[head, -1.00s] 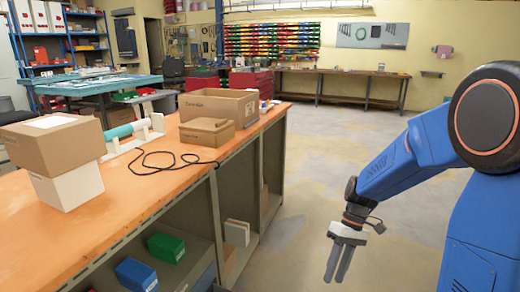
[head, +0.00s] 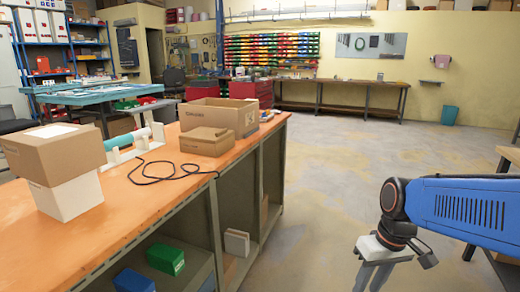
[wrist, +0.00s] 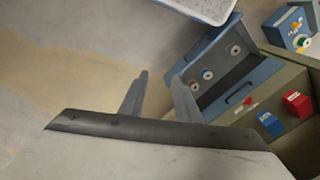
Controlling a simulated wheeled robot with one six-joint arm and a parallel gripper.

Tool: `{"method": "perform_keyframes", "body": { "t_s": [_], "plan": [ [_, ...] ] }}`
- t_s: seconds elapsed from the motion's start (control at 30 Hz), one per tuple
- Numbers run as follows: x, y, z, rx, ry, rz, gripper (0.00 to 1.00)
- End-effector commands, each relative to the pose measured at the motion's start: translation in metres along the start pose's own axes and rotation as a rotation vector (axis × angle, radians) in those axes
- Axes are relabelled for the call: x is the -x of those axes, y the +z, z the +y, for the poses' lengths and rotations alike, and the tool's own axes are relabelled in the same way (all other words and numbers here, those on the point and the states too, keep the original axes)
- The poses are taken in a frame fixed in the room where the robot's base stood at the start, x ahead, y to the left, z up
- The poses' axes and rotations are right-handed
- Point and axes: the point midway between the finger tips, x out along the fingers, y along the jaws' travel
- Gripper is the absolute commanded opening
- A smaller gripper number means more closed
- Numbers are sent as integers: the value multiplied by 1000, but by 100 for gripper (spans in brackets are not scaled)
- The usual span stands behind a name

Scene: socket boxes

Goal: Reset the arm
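My blue arm (head: 475,208) reaches in from the right side of the head view. My gripper (head: 370,288) hangs from its end at the lower right, over the floor, with its fingers pointing down and cut off by the picture's bottom edge. In the wrist view my gripper (wrist: 159,76) shows two grey fingers with a gap between them. Nothing is held between them. The fingers appear clear of the things below.
An orange-topped workbench (head: 110,226) stands at left with cardboard boxes (head: 222,115) and a black cable (head: 160,172). The floor (head: 340,150) between is open. A table (head: 510,155) stands at the right edge. The wrist view shows a blue-grey tray (wrist: 225,72) and a white bin (wrist: 205,8).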

Motion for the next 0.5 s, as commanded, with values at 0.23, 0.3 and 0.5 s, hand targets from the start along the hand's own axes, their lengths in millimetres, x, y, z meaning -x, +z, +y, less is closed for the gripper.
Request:
{"method": "perform_keyframes", "body": {
  "t_s": [0.23,0.3,0.5],
  "plan": [
    [20,26,2,-50,62,114,29],
    [24,33,2,-65,78,147,29],
    [36,54,4,-110,118,241,29]
  ]
}}
